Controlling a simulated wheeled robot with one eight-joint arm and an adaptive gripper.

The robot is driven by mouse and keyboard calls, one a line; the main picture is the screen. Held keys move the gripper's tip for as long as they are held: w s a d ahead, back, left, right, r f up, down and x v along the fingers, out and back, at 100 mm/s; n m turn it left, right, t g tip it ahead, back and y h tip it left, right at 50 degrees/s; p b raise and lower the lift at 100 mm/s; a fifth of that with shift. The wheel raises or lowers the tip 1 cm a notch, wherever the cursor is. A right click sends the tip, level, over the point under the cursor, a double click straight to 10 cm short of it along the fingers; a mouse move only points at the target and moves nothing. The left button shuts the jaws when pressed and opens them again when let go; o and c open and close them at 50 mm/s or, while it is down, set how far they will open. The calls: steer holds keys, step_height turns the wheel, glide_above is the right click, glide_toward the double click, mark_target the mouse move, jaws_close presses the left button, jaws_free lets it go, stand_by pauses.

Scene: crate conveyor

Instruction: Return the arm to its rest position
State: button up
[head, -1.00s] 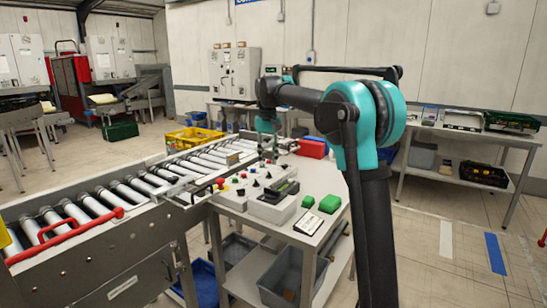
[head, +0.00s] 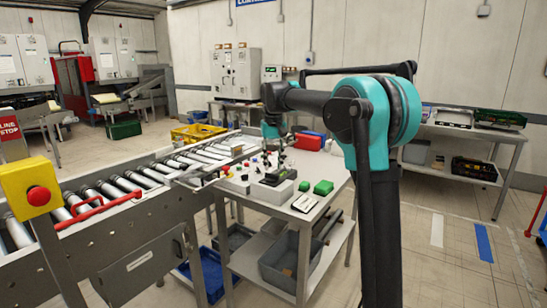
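My arm (head: 365,115) rises on the right of the head view, with a black upright link and teal joints. Its forearm reaches left and away, and the wrist hangs down over the far part of the control table (head: 345,176). My gripper (head: 272,153) is small and far off near small knobs on that table. I cannot make out its fingers or whether it holds anything.
A roller conveyor (head: 150,172) with red handles runs along the left. A yellow box with a red button (head: 38,195) stands in front. The table bears green blocks (head: 323,187) and a red case (head: 308,140). Grey bins (head: 285,265) sit below. The right floor is fairly clear.

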steer(key=s+d+f+t, duration=0.1)
steer(key=s+d+f, duration=0.5)
steer(key=s, duration=0.5)
steer(key=s+d+f+m+t, duration=0.1)
steer(key=s+d+f, duration=0.5)
steer(key=s+f, duration=0.5)
steer(key=s+d+f+m+t, duration=0.1)
steer(key=s+d+f+t, duration=0.1)
steer(key=s+d+f, duration=0.5)
steer(key=s+f, duration=0.2)
steer(key=s, duration=0.2)
steer(key=shift+f, duration=0.25)
